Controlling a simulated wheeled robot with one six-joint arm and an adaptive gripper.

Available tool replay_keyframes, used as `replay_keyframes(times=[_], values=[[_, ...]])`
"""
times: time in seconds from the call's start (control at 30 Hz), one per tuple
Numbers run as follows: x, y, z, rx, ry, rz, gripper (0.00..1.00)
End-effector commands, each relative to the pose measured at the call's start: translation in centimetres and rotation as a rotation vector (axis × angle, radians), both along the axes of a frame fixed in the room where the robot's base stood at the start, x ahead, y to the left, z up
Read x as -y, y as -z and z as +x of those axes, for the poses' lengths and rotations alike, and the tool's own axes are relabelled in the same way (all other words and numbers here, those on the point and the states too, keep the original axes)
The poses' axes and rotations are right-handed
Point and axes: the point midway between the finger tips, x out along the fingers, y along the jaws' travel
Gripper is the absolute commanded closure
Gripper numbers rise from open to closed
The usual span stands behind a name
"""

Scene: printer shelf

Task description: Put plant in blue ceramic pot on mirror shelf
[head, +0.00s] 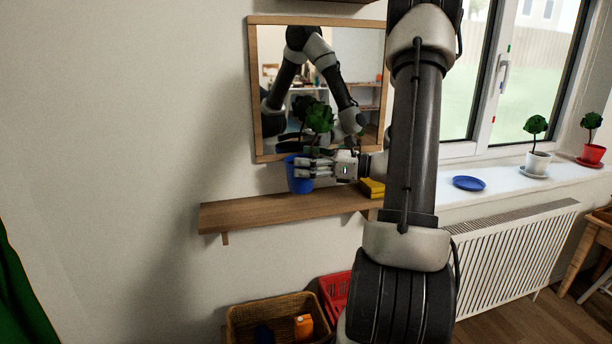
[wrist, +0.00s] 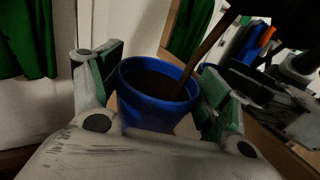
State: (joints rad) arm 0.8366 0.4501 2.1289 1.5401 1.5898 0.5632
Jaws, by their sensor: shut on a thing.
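The plant in the blue ceramic pot (head: 299,176) is at my gripper, in front of the lower part of the mirror (head: 345,85) and over the mirror shelf (head: 270,211). Its green leaves (head: 319,117) stand above it and the plant looks upright. My gripper (head: 308,169) comes from the right and is shut on the pot. In the wrist view the blue pot (wrist: 150,93) with dark soil and a brown stem sits between the two fingers. The pot looks slightly above the shelf board; its underside contact is hard to tell.
A yellow thing (head: 371,188) lies on the shelf's right end. Below stand a wicker basket (head: 240,318) and a red crate (head: 335,291). The windowsill at right holds a blue saucer (head: 468,183) and two potted plants. The shelf's left part is clear.

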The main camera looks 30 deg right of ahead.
Motion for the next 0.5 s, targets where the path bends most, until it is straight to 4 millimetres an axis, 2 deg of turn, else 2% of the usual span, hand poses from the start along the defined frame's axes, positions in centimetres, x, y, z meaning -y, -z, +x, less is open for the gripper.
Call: replay_keyframes(times=[0.1, 0.3, 0.5], values=[[0.0, 0.7, 0.0, 0.001, 0.0, 0.001, 0.77], [0.0, 3.4, 0.0, 0.0, 0.0, 0.003, 0.77], [0.1, 4.1, 0.4, 0.004, 0.0, -0.001, 0.77]])
